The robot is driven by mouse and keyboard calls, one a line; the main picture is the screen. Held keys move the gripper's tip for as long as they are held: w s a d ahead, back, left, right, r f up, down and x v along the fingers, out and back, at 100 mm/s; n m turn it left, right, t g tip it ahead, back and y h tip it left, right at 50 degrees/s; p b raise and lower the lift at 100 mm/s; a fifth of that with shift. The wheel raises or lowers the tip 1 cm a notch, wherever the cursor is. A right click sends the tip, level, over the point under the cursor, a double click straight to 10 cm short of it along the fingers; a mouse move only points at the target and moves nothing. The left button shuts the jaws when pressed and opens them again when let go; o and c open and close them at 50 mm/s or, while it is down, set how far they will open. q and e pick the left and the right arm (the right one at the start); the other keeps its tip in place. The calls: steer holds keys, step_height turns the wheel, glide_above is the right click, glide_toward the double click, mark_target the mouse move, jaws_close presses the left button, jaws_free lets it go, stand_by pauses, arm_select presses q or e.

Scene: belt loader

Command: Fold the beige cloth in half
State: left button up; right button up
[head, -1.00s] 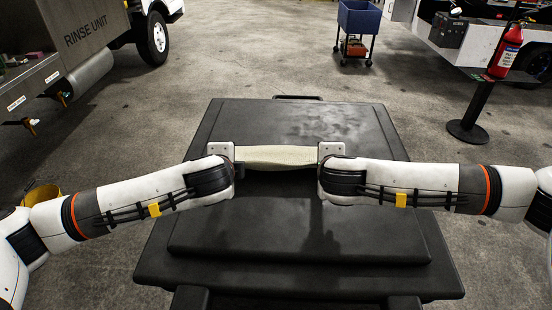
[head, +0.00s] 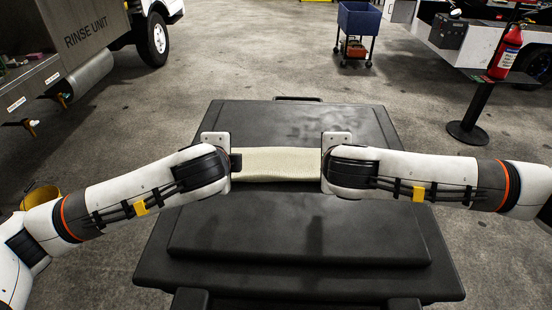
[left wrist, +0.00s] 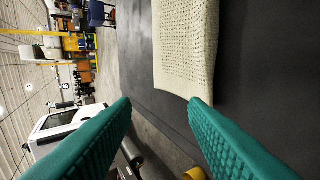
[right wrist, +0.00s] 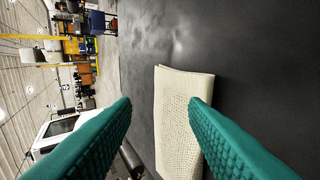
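The beige cloth (head: 277,164) lies as a narrow strip, longer from left to right, on the black lid of a large case (head: 300,225). It also shows in the left wrist view (left wrist: 186,45) and the right wrist view (right wrist: 177,125), where its short end looks layered. My left gripper (left wrist: 160,100) is at the strip's left end, with teal fingers wide apart. The cloth's end reaches the tip of one finger. My right gripper (right wrist: 155,104) is at the right end, fingers also wide apart, one finger overlapping the cloth in view. Both hands hide the strip's ends in the head view.
The lid is bare in front of and behind the cloth. A blue cart (head: 359,18), a fire extinguisher (head: 506,50) on a post and a rinse unit truck (head: 85,40) stand beyond it. A yellow bucket (head: 40,198) is at the left.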

arm_select(q)
steer(key=s+r, duration=0.3)
steer(key=r, duration=0.1)
steer(key=shift+s+r, duration=0.3)
steer(key=shift+s, duration=0.05)
arm_select(e)
steer(key=s+r, duration=0.3)
steer(key=r, duration=0.1)
steer(key=shift+s+r, duration=0.3)
steer(key=shift+s, duration=0.05)
arm_select(q)
steer(key=shift+f, duration=0.1)
arm_select(e)
steer(key=shift+f, duration=0.1)
